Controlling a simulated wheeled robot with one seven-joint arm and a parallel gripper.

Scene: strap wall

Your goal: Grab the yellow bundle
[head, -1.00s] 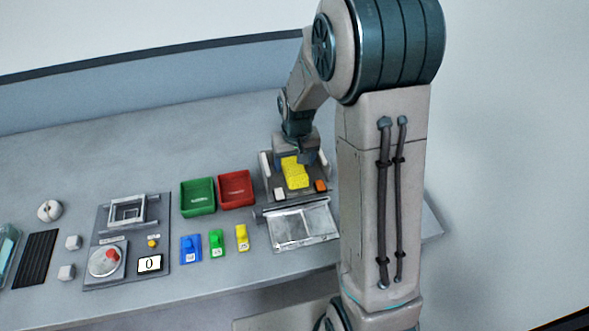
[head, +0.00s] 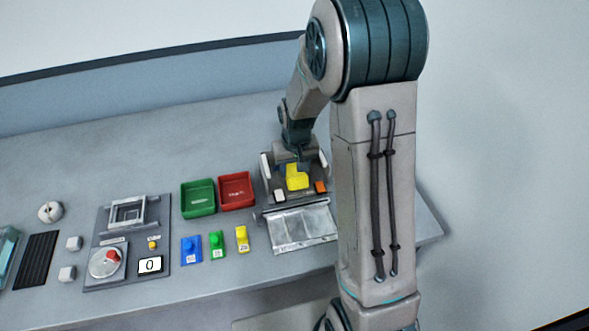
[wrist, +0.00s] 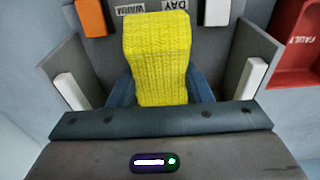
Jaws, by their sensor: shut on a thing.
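The yellow bundle (head: 297,178) stands in the grey open-fronted fixture (head: 265,189) at the right of the bench. In the wrist view the yellow bundle (wrist: 158,58) is a blocky piece with a woven surface, at the middle of the frame. My gripper (head: 297,165) reaches down over it from behind. In the wrist view the blue fingers of my gripper (wrist: 160,92) show on both sides of the bundle, shut on it. The fingertips are partly hidden by the bundle. I cannot tell whether it is clear of the fixture floor.
A red bin (head: 237,191) and a green bin (head: 198,199) stand left of the fixture. A clear-lidded tray (head: 300,229) lies in front. Blue (head: 191,249), green (head: 216,244) and yellow (head: 242,239) tagged pieces lie before the bins. White and orange blocks flank the bundle.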

